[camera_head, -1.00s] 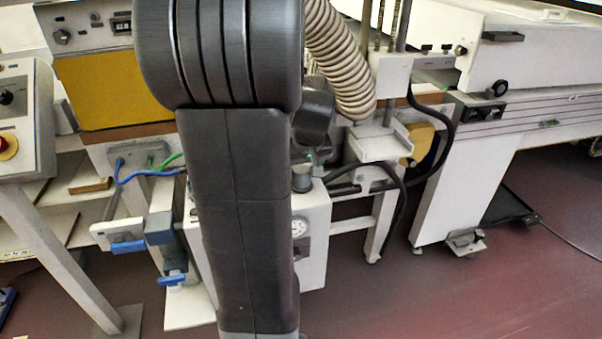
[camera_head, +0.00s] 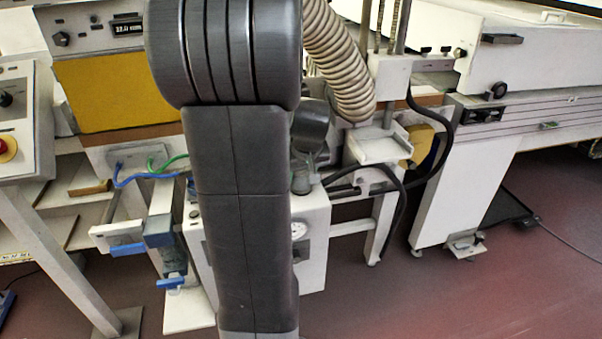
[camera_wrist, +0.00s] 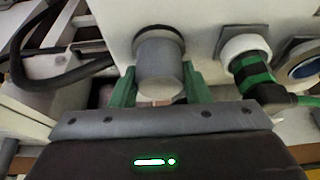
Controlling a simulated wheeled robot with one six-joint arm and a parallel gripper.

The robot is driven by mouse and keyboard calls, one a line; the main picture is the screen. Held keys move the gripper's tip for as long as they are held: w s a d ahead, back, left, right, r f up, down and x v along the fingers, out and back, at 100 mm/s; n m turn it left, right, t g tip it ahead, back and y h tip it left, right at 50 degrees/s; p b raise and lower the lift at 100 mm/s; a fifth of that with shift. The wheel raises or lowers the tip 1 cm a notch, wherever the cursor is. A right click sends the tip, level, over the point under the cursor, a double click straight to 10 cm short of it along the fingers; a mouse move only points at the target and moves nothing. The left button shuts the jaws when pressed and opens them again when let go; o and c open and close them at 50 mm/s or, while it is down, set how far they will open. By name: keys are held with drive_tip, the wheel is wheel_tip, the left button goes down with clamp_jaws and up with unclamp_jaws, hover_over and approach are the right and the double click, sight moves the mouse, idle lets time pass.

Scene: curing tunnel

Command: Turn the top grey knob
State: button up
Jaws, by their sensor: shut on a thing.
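The top grey knob (camera_wrist: 160,68) is a short grey cylinder with a dark ring at its base, on a white panel in the wrist view. The green fingers of my gripper (camera_wrist: 158,92) stand on either side of it and are shut on it. In the head view a grey knob-like part (camera_head: 302,182) shows on top of the white box (camera_head: 314,230), just right of my arm. My arm hides much of the box, and my fingers cannot be made out clearly there.
In the wrist view a white ring fitting (camera_wrist: 244,48) with a green-banded plug and cable is to the knob's right. A black hose (camera_wrist: 25,55) is at left. In the head view a ribbed hose (camera_head: 340,60) hangs close to my arm. Red floor (camera_head: 480,300) is open at right.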

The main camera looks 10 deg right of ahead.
drive_tip(key=m+h, duration=0.1)
drive_tip(key=m, duration=0.2)
drive_tip(key=m+h+b, duration=0.1)
drive_tip(key=m, duration=0.2)
drive_tip(key=shift+f+m, duration=0.1)
drive_tip(key=shift+m, duration=0.2)
drive_tip(key=m+h+b, duration=0.1)
drive_tip(key=m, duration=0.1)
drive_tip(key=m+g+b, duration=0.1)
drive_tip(key=m+b, duration=0.1)
drive_tip(key=shift+g+h, duration=0.3)
drive_tip(key=shift+h, duration=0.1)
drive_tip(key=m+g+b, duration=0.1)
drive_tip(key=m, duration=0.3)
drive_tip(key=shift+h, duration=0.4)
drive_tip(key=m+g, duration=0.1)
drive_tip(key=m, duration=0.1)
drive_tip(key=m+g, duration=0.1)
drive_tip(key=m, duration=0.2)
drive_tip(key=shift+r+m, duration=0.2)
drive_tip(key=shift+m, duration=0.1)
drive_tip(key=m+g+p, duration=0.1)
drive_tip(key=m, duration=0.1)
drive_tip(key=m+g, duration=0.1)
drive_tip(key=m, duration=0.1)
drive_tip(key=shift+m+y+p, duration=0.3)
drive_tip(key=shift+m+p, duration=0.1)
